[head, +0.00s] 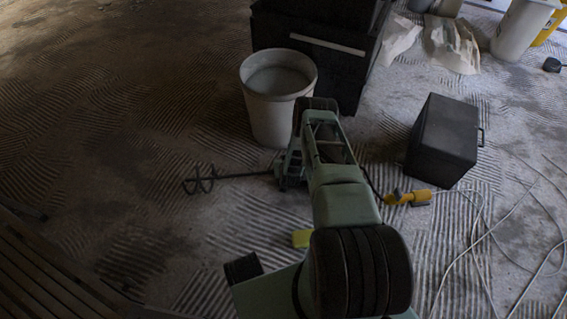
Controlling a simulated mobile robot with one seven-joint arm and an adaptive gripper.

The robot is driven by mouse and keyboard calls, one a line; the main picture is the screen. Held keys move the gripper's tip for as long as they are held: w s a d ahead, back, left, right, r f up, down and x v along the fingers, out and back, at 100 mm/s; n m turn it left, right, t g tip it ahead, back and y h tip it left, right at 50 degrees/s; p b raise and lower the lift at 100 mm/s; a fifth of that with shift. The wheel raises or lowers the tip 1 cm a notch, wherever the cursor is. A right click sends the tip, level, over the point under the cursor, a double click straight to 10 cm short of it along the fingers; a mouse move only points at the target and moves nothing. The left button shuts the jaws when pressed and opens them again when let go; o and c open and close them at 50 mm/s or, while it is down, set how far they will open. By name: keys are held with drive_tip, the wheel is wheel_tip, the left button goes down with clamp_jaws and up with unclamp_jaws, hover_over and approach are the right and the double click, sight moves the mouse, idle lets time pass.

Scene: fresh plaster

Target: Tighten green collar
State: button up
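A stirring tool lies on the floor, its dark shaft (240,176) ending in a spiral paddle (202,180) at the left. The shaft's right end meets a greenish tool body (289,168), largely hidden behind my arm. A separate green collar cannot be made out at this size. My grey-green arm reaches from the bottom centre up over the right side of the tool. My gripper's fingers do not show, so whether they touch anything is hidden.
A white bucket (271,118) stands just behind the tool, before a black case stack (340,62). A dark box (445,138) stands right. A yellow connector (408,198) and loose white cable (478,228) lie below it. Slatted wood (50,275) is lower left. The left floor is clear.

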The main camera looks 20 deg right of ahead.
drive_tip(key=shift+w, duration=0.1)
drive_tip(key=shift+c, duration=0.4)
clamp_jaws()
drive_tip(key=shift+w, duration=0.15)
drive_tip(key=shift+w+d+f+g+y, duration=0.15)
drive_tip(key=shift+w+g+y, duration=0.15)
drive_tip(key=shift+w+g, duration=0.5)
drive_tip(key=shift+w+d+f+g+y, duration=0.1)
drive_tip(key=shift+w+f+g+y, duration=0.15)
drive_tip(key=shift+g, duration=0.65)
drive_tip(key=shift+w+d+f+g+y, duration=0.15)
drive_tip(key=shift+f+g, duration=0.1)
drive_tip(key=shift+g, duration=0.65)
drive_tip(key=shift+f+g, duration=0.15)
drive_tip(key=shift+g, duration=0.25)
